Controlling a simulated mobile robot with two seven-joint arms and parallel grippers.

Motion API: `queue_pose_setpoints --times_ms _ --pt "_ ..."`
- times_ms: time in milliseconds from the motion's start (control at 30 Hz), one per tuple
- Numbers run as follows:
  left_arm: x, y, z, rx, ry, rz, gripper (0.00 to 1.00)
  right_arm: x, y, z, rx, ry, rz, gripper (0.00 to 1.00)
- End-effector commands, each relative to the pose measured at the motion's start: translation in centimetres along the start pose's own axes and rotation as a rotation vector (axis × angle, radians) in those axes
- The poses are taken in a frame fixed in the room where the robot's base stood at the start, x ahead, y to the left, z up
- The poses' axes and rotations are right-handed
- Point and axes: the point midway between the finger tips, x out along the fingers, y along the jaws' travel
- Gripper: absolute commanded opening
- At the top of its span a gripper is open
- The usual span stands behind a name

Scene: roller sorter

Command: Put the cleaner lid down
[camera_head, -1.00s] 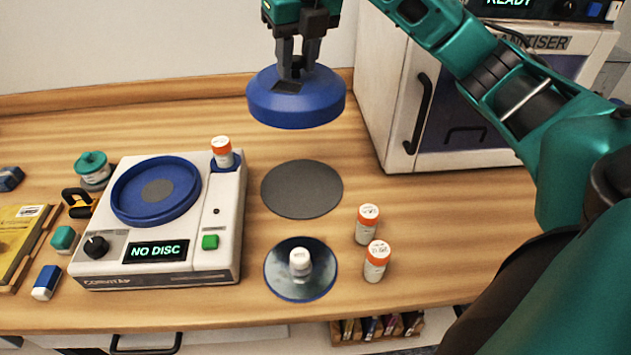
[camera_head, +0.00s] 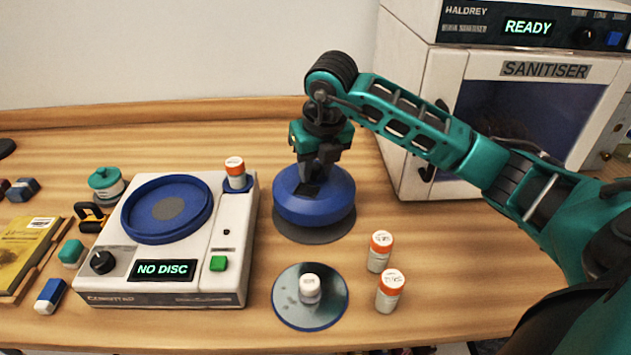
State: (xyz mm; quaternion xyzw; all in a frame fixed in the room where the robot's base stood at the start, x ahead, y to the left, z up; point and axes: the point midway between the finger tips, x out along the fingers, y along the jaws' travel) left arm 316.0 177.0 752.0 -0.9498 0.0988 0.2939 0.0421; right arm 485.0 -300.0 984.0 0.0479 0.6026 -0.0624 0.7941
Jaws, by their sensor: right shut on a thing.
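The cleaner lid (camera_head: 312,206) is a round blue dome. My right gripper (camera_head: 311,178) is shut on the top of it. The lid is over the dark grey round mat (camera_head: 315,236), whose front rim shows below it. I cannot tell whether the lid touches the mat or hangs just above it. The disc cleaner (camera_head: 240,262) stands to the left, with its blue round well (camera_head: 130,228) uncovered and a display reading NO DISC. My left gripper is not in view.
A shiny disc (camera_head: 289,312) with a white-capped bottle (camera_head: 310,288) on it lies in front of the mat. Two orange-capped bottles (camera_head: 380,252) (camera_head: 390,291) stand to the right. Another orange-capped bottle (camera_head: 236,173) is on the cleaner. The sanitiser (camera_head: 407,130) stands behind right.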

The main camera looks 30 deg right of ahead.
Motion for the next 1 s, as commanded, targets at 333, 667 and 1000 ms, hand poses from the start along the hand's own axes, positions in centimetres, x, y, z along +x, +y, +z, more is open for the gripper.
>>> queue_pose_setpoints --times_ms 333,667,1000 --pt "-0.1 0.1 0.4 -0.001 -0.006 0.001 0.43 3.6 0.0 -1.1 -0.001 0.001 0.0 0.0" --pt "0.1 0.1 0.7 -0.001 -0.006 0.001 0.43 3.9 0.0 -1.1 -0.001 0.001 -0.001 0.35" --pt "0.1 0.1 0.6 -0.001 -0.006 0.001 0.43 3.9 0.0 -1.1 0.0 0.002 -0.001 0.58"
